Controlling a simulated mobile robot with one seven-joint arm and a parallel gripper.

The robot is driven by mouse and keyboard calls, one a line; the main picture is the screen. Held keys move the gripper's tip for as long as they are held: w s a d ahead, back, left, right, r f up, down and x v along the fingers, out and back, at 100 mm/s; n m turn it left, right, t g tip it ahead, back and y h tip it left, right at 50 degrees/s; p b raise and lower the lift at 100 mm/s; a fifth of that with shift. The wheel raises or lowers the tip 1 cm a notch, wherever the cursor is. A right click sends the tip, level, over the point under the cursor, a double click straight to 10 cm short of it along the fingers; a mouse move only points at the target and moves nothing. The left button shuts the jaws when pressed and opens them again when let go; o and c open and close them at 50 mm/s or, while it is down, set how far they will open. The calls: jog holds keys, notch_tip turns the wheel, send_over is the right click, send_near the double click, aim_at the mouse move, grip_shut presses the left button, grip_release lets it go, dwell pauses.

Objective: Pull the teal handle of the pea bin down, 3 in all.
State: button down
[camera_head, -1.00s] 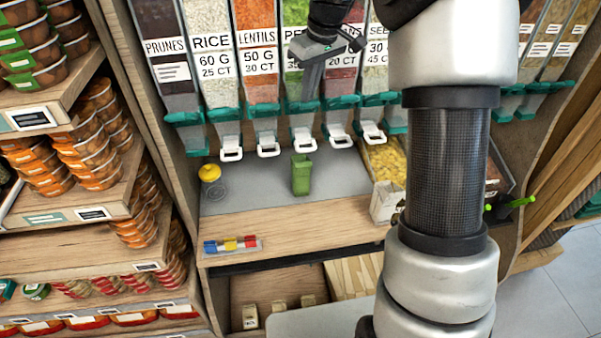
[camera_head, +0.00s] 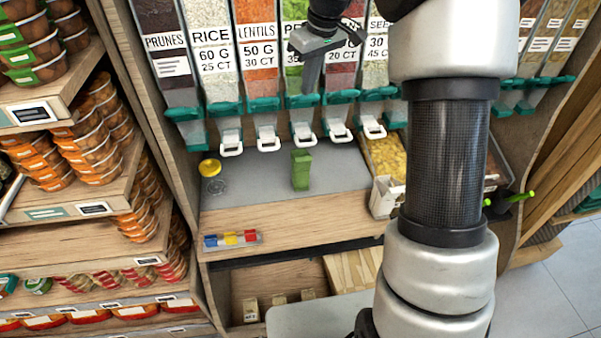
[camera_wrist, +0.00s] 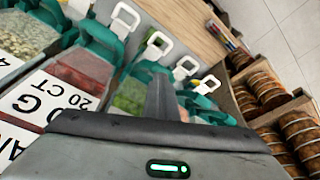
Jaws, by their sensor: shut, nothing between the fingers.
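The pea bin (camera_head: 293,76) shows green peas behind its clear front, with my gripper covering part of it and its label. Its teal handle (camera_head: 302,102) spans the bottom of the bin, above a white spout loop (camera_head: 303,132). My gripper (camera_head: 309,88) is shut and empty, pointing down in front of the bin just above the handle. In the wrist view, the shut fingers (camera_wrist: 159,84) reach toward the pea bin's teal handle (camera_wrist: 148,72), beside the green peas (camera_wrist: 131,98). I cannot tell whether the fingertips touch the handle.
Lentil (camera_head: 262,85) and rice (camera_head: 215,80) bins stand to the left, with similar teal handles. A green container (camera_head: 300,170) stands on the grey counter (camera_head: 250,178) below the pea spout. A yellow round object (camera_head: 210,168) and a colored strip (camera_head: 231,239) sit left.

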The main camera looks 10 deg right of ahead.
aim_at(308, 97)
jog(key=shift+f, duration=0.15)
jog(key=shift+s+f+b, duration=0.3)
jog(key=shift+f+b, duration=0.35)
jog(key=shift+f, duration=0.2)
jog(key=shift+f+b, duration=0.5)
jog(key=shift+f, duration=0.25)
jog(key=shift+s+f+b, duration=0.2)
jog(key=shift+f+b, duration=0.4)
jog(key=shift+f, duration=0.15)
jog(key=shift+r, duration=0.15)
notch_tip(308, 97, up, 2)
jog(key=shift+w+p, duration=0.15)
jog(key=shift+p, duration=0.9)
jog(key=shift+w+r+p, duration=0.2)
jog(key=shift+r+p, duration=0.55)
jog(key=shift+r, duration=0.15)
jog(key=shift+w+r+p, duration=0.15)
jog(key=shift+r+p, duration=0.55)
jog(key=shift+r, duration=0.15)
